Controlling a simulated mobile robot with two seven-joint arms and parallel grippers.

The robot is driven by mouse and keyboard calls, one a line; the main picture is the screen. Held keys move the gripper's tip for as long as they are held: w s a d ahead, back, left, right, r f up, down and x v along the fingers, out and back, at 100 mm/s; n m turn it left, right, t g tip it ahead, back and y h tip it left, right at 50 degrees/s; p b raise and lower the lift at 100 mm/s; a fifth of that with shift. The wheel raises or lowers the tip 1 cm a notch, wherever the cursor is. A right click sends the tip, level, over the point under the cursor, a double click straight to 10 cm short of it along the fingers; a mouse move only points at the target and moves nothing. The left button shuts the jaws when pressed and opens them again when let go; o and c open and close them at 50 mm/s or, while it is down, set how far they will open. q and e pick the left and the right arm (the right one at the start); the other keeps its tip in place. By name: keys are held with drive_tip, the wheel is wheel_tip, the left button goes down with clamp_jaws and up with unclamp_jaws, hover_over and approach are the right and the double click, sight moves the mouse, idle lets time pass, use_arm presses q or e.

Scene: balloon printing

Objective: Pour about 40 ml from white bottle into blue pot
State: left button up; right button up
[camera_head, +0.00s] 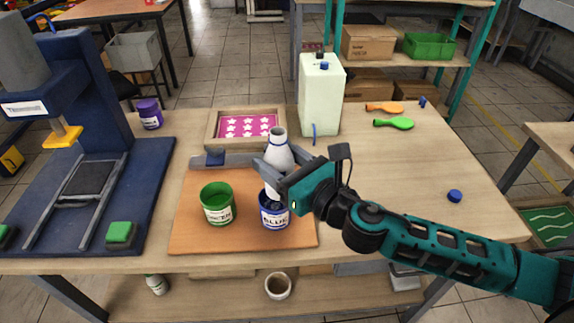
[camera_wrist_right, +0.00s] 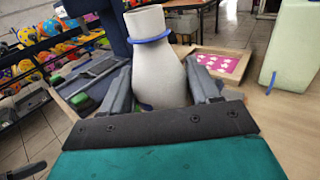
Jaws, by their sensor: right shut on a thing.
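The white bottle (camera_head: 279,152) has a blue ring at its neck and no cap on it. My right gripper (camera_head: 272,172) is shut on the bottle and holds it near the blue pot, at its back edge. In the right wrist view the bottle (camera_wrist_right: 158,72) stands nearly upright between the fingers of my right gripper (camera_wrist_right: 165,95). The blue pot (camera_head: 274,213) stands on the brown board, with its label facing front; its opening is partly hidden by the gripper and bottle. I cannot tell whether bottle and pot touch. My left gripper is not in view.
A green pot (camera_head: 217,204) stands left of the blue pot on the brown board (camera_head: 187,238). A framed star screen (camera_head: 213,127) and a large pale canister (camera_head: 320,100) stand behind. A blue cap (camera_head: 455,196) lies on the clear right side. A press (camera_head: 85,90) stands left.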

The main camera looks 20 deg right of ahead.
drive_tip(key=shift+w+d+f+n+g+y+b, duration=0.3)
drive_tip(key=shift+w+f+n+y, duration=0.2)
drive_tip(key=shift+w+f+y, duration=0.3)
drive_tip(key=shift+w+d+f+n, duration=0.15)
drive_tip(key=shift+w+n, duration=0.05)
drive_tip(key=shift+n, duration=0.1)
drive_tip(key=d+n, duration=0.1)
drive_tip(key=n, duration=0.1)
drive_tip(key=w+d+n, duration=0.1)
drive_tip(key=n, duration=0.1)
drive_tip(key=shift+w+d+r+n, duration=0.1)
drive_tip(key=shift+d+r+n, duration=0.1)
drive_tip(key=shift+n, duration=0.2)
use_arm(q)
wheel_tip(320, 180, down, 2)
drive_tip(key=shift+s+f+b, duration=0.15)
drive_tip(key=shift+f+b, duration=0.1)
drive_tip(key=shift+b, duration=0.25)
use_arm(e)
drive_tip(key=n, duration=0.2)
drive_tip(key=d+f+n, duration=0.1)
drive_tip(key=n, duration=0.1)
drive_tip(key=shift+w+d, duration=0.1)
drive_tip(key=shift+w, duration=0.25)
drive_tip(key=shift+f+n, duration=0.1)
drive_tip(key=shift+n, duration=0.3)
